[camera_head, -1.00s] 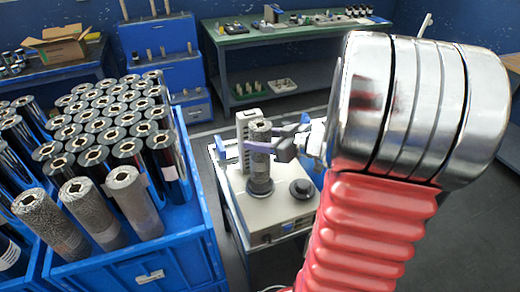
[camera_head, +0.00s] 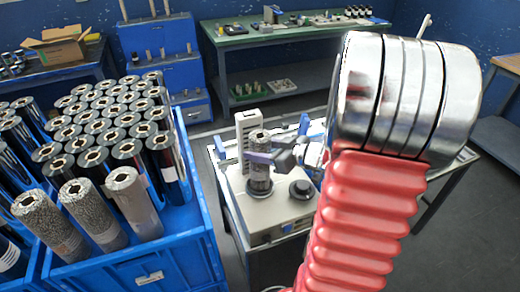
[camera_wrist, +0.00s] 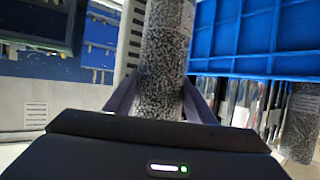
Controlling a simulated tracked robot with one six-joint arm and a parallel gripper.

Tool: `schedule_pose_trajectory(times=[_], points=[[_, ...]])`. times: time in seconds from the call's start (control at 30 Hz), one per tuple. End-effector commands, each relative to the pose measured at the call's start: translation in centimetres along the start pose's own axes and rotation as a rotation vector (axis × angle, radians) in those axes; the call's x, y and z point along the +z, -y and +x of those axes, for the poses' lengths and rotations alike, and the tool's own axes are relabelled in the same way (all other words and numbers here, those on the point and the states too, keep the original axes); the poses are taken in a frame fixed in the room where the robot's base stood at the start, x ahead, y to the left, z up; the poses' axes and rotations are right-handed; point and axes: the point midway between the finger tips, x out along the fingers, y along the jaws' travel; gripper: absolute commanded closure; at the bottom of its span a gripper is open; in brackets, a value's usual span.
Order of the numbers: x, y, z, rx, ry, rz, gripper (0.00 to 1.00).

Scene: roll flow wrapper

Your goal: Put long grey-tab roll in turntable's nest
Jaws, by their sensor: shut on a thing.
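The speckled grey roll (camera_head: 259,178) stands upright in my gripper (camera_head: 262,158), whose purple fingers close on it at about mid-height. Its lower end meets the dark round nest (camera_head: 252,194) on the turntable machine (camera_head: 282,212). I cannot tell whether the roll is fully seated. In the wrist view the same roll (camera_wrist: 165,60) rises between my fingers (camera_wrist: 158,100); its lower end is hidden there. A tab on the roll is too small to make out.
A blue crate (camera_head: 207,240) with many dark rolls and several speckled rolls stands left. The machine has a white upright scale (camera_head: 245,130) behind the roll and a dark round knob (camera_head: 302,189) to its right. A green workbench (camera_head: 290,32) is at the back.

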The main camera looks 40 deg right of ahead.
Motion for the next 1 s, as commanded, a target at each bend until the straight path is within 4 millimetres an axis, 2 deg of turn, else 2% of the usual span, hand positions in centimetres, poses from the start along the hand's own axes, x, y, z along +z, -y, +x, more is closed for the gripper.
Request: schedule_pose_trajectory(times=[0.1, 0.13, 0.3, 0.4, 0.73, 1.0], points=[[0.0, 0.0, 0.1, -0.001, -0.002, -0.001, 1.00], [0.1, 0.1, 0.1, -0.001, 0.000, 0.000, 0.49], [0.1, 0.1, 0.1, -0.002, 0.000, -0.001, 0.37], [0.1, 0.1, 0.1, -0.002, 0.000, -0.001, 0.32], [-0.1, 0.1, -0.1, -0.001, 0.000, -0.001, 0.32], [0.0, 0.0, -2.7, 0.003, 0.000, 0.000, 0.32]])
